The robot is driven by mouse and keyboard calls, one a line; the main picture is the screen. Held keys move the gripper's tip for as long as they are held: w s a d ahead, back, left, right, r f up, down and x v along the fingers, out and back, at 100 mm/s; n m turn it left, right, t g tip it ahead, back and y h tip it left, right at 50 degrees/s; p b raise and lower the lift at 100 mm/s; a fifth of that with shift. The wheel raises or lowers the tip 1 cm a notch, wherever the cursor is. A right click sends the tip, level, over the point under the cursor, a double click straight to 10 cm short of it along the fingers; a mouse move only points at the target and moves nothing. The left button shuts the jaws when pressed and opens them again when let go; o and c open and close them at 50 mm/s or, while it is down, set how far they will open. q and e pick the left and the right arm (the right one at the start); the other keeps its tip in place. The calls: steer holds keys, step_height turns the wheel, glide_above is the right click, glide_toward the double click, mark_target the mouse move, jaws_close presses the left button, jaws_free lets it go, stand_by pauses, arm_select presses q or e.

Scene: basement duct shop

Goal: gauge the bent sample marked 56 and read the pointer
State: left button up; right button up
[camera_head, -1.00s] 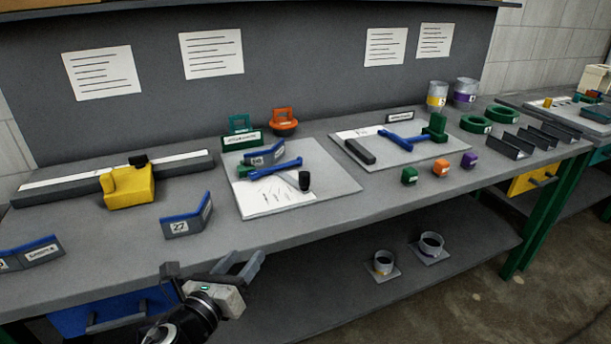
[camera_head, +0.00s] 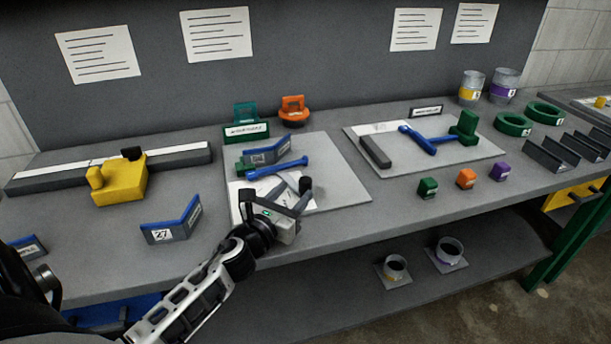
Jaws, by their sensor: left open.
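A grey bent sample (camera_head: 266,155) with a blue top edge stands at the back of the gauge board (camera_head: 350,192); its label is too small to read surely. A blue bar (camera_head: 282,168) lies just in front of it, with a green block (camera_head: 244,170) at the left. My left gripper (camera_head: 277,192) is open over the front of this board, short of the sample and apart from it. It covers part of the printed scale sheet (camera_head: 240,188) and the pointer area, so no reading shows. Another bent sample, marked 27 (camera_head: 160,236), stands to the left. My right gripper is out of view.
A yellow block (camera_head: 120,181) sits by a long grey rail at the left. A second board (camera_head: 365,137) holds a blue tool and a green block (camera_head: 465,125). Small green, orange and purple cubes (camera_head: 502,172) stand near the front edge. Bench between the 27 sample and the board is clear.

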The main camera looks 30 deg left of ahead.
mark_target(302, 184)
arm_select(q)
steer(key=w, duration=0.6)
steer(key=shift+a, duration=0.2)
jaws_close()
